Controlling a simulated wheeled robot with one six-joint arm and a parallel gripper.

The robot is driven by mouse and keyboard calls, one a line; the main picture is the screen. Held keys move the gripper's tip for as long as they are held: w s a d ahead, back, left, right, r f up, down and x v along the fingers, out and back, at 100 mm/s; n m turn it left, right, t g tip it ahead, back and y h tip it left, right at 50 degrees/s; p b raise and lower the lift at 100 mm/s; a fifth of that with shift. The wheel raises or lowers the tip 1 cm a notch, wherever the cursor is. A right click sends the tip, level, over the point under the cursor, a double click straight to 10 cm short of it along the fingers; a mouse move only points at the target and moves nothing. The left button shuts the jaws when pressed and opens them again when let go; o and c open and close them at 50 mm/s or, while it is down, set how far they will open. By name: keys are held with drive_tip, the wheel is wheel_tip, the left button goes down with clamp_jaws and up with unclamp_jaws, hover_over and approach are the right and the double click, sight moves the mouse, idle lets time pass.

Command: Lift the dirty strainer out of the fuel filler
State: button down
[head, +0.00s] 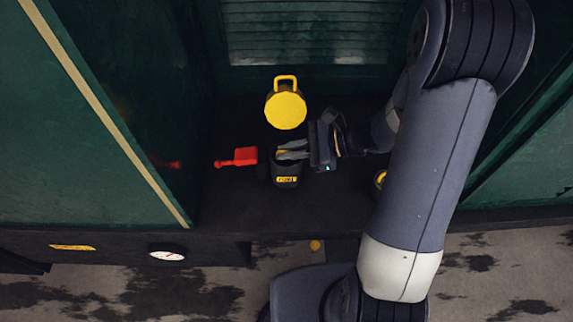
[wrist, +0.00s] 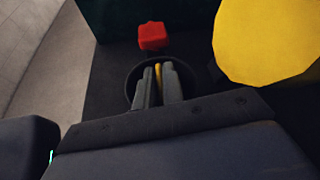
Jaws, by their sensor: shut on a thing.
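The fuel filler (head: 287,182) is a dark round neck with a yellow label, in the middle of the dark deck in the head view. Its round opening (wrist: 130,88) also shows in the wrist view. My gripper (head: 286,150) reaches in from the right, its fingers over the filler mouth. In the wrist view my gripper (wrist: 158,75) is shut on a thin yellow upright part, which looks like the handle of the strainer (wrist: 158,71). The rest of the strainer is hidden by the fingers and the dark opening, so its depth in the neck cannot be told.
A yellow round cap (head: 285,109) with a loop stands open just behind the filler. A red tool (head: 240,157) lies left of it. Another yellow round part (head: 380,179) is partly hidden by my arm. A green wall (head: 80,130) rises at the left.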

drive_tip(key=shift+r, duration=0.1)
idle(0.3)
wheel_tip(320, 180, up, 18)
idle(0.7)
